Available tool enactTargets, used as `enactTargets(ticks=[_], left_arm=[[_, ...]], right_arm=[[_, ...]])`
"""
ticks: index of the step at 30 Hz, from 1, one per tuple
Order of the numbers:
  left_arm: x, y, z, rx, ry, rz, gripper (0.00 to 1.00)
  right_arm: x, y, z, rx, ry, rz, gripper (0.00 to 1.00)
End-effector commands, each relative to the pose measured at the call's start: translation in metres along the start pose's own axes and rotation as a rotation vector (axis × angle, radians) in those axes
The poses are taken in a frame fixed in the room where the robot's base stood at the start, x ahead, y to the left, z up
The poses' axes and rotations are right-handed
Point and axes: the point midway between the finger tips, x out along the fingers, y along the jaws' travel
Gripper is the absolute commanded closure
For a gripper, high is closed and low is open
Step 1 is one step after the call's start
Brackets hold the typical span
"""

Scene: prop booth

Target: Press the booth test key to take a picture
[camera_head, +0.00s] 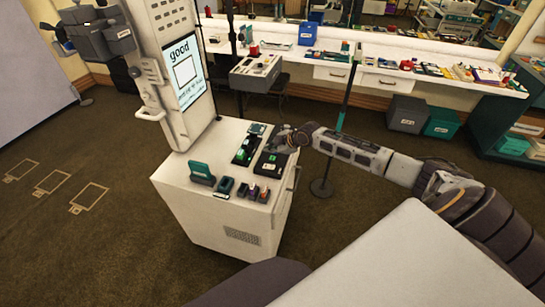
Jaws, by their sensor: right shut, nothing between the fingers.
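The white booth (222,165) stands left of centre, with a lit screen (187,75) reading "good" and a grey picture frame shape below the word. Its top carries a black unit with green parts (247,148), a dark box (270,164), a teal box (202,172) and several small dark blocks (242,189). I cannot tell which of these is the test key. My right gripper (279,141) is shut and empty, at the back right of the booth top by the dark box. Whether it touches anything is unclear. My left gripper is out of view.
A grey control box on a stand (256,72) is behind the booth. A thin dark pole (346,100) stands behind my right arm. A long white counter (380,68) with many small items runs along the back. Brown carpet at left is open.

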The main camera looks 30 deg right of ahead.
Motion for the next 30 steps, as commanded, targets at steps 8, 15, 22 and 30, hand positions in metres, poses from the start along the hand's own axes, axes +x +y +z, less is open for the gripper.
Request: enactTargets(ticks=[8, 15, 22, 30], left_arm=[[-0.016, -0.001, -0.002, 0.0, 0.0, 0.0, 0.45], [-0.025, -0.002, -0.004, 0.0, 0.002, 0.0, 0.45], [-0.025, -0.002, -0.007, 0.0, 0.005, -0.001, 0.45], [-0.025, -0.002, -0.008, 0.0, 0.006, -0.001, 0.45]], right_arm=[[-0.014, 0.01, -0.01, 0.0, 0.0, 0.0, 1.0], [-0.022, 0.016, -0.016, 0.0, 0.001, 0.0, 1.0], [-0.021, 0.015, -0.016, 0.0, 0.0, 0.0, 1.0], [-0.021, 0.015, -0.016, 0.0, 0.0, 0.0, 1.0]])
